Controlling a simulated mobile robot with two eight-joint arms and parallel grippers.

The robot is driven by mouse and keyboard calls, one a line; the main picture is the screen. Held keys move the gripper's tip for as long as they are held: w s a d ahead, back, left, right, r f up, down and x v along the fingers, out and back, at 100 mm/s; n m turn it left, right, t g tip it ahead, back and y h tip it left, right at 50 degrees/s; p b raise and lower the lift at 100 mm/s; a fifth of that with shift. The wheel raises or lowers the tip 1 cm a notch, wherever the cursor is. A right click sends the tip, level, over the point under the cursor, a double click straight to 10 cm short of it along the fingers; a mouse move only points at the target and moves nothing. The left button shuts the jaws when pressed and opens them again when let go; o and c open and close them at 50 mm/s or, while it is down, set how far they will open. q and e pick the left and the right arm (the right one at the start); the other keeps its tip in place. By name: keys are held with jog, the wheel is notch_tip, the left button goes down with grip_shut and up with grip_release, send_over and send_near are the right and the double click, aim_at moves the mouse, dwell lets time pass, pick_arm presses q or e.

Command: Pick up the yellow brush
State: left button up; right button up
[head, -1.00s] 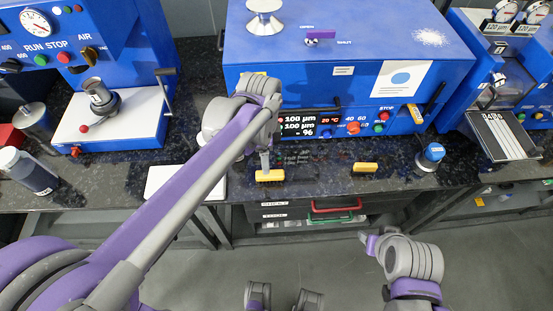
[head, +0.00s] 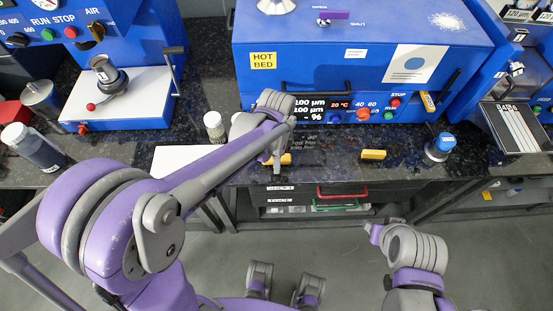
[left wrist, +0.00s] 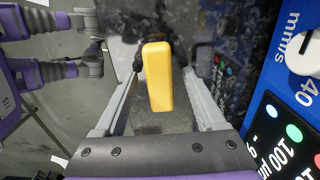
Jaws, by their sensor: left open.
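A yellow brush (head: 286,159), seen only as a plain yellow block, lies on the dark counter near its front edge in the head view. My left gripper (head: 277,166) points down over it, and a grey finger hides part of it. In the left wrist view the yellow block (left wrist: 158,78) lies lengthwise between the two open fingers, with a gap on each side. A second, similar yellow block (head: 373,154) lies on the counter to the right. My right arm is low at the right, away from the counter; its fingers cannot be made out.
A blue hot-bed machine (head: 350,60) stands close behind the left gripper. A white pad (head: 185,160) lies to the left, and a small jar (head: 214,126) stands behind it. A blue-capped container (head: 440,147) stands at the right. Drawers are below the counter edge.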

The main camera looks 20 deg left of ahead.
pick_arm(q)
jog(key=shift+f, duration=0.1)
jog(key=shift+c, duration=0.3)
grip_shut()
notch_tip(320, 180, up, 10)
jog(key=shift+r+p, duration=0.1)
jog(key=shift+p, duration=0.4)
jog(key=c, duration=0.6)
grip_release()
grip_shut()
